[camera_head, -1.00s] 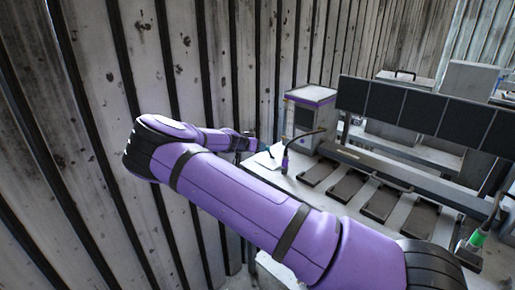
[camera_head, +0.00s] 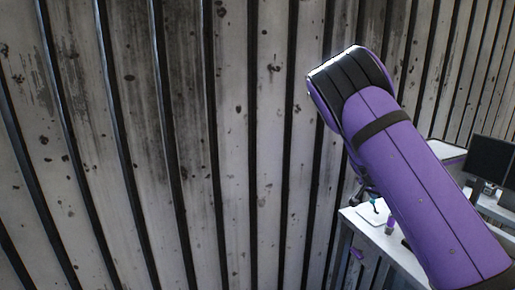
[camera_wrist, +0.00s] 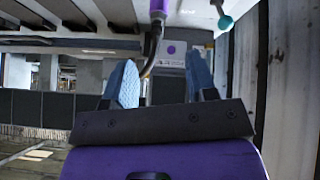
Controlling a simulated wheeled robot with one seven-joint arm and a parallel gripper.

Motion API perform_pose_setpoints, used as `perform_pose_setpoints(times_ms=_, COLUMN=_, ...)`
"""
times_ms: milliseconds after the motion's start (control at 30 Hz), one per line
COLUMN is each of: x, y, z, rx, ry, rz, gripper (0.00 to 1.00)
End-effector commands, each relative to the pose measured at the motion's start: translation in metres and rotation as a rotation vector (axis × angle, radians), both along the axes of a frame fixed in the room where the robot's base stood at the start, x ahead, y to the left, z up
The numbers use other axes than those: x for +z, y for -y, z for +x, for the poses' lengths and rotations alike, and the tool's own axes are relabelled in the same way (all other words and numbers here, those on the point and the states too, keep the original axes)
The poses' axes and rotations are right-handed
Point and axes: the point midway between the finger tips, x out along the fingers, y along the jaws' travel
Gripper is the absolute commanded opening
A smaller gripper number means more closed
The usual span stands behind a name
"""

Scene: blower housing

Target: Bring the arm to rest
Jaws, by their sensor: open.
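My purple arm (camera_head: 415,180) rises from the lower right of the head view and bends at a black elbow. It hides most of the bench behind it. My gripper (camera_wrist: 160,84) shows in the wrist view with two blue fingertips spread apart. Nothing is held between them. A purple connector (camera_wrist: 157,8) on a black cable lies beyond the fingers, apart from them. In the head view my gripper is largely hidden behind the arm.
The white bench (camera_head: 408,262) stands at the lower right with a small purple piece (camera_head: 390,226) on it. Dark panels (camera_head: 490,160) stand at the right edge. A ribbed, stained metal wall (camera_head: 180,130) fills the left and middle. A teal-tipped piece (camera_wrist: 225,21) shows in the wrist view.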

Motion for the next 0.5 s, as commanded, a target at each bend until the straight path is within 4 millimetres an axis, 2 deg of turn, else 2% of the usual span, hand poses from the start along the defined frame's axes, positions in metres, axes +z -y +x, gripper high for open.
perform_pose_setpoints(times_ms=500, x=0.094, y=-0.026, z=-0.098, rx=0.159, ry=-0.072, rz=0.332, gripper=0.52)
